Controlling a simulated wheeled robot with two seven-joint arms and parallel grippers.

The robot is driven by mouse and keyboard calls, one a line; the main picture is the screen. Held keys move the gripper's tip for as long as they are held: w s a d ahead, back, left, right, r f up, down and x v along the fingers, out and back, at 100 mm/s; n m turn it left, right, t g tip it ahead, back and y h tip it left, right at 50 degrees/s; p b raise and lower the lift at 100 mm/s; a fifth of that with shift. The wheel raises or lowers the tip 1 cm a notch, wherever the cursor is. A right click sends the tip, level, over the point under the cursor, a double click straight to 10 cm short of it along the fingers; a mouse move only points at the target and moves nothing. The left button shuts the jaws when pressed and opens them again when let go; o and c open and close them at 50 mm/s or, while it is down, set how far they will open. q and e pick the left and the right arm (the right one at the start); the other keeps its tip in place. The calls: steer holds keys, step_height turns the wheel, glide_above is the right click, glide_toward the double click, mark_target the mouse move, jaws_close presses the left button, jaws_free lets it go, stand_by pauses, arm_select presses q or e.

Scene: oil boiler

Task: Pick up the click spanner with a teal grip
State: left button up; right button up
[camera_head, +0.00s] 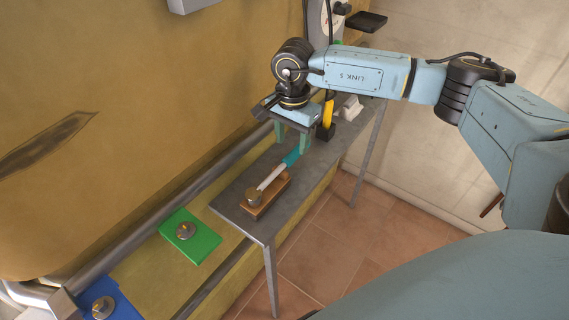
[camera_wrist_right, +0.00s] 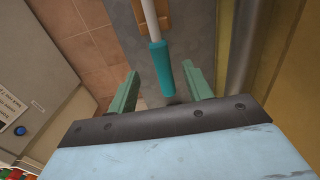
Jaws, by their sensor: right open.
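The click spanner (camera_head: 272,175) lies on a wooden block on the narrow grey table, its round head toward the near end and its teal grip (camera_head: 291,157) toward my right gripper. In the right wrist view the teal grip (camera_wrist_right: 168,70) points down into the space between the fingers. My right gripper (camera_head: 292,145) is open above the table at the grip's end. Its two green fingers (camera_wrist_right: 162,90) stand either side of the grip's line, with a gap on each side. Whether the fingers are at grip height I cannot tell. My left gripper is not in view.
The wooden block (camera_head: 256,211) supports the spanner. A yellow and black tool (camera_head: 327,117) and a white object (camera_head: 350,108) stand behind my gripper. A green plate (camera_head: 190,238) and blue plate (camera_head: 109,303) with bolts lie left. The tan boiler wall (camera_head: 130,100) borders the table.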

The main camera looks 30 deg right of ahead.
mark_target(289, 156)
step_height(289, 156, down, 2)
steer(key=shift+a, duration=0.15)
step_height(289, 156, down, 3)
steer(key=shift+a+f, duration=0.15)
steer(key=shift+f, duration=0.15)
steer(key=shift+c, duration=1.4)
steer(key=c, duration=0.7)
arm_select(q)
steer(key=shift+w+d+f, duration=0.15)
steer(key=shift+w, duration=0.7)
arm_select(e)
jaws_close()
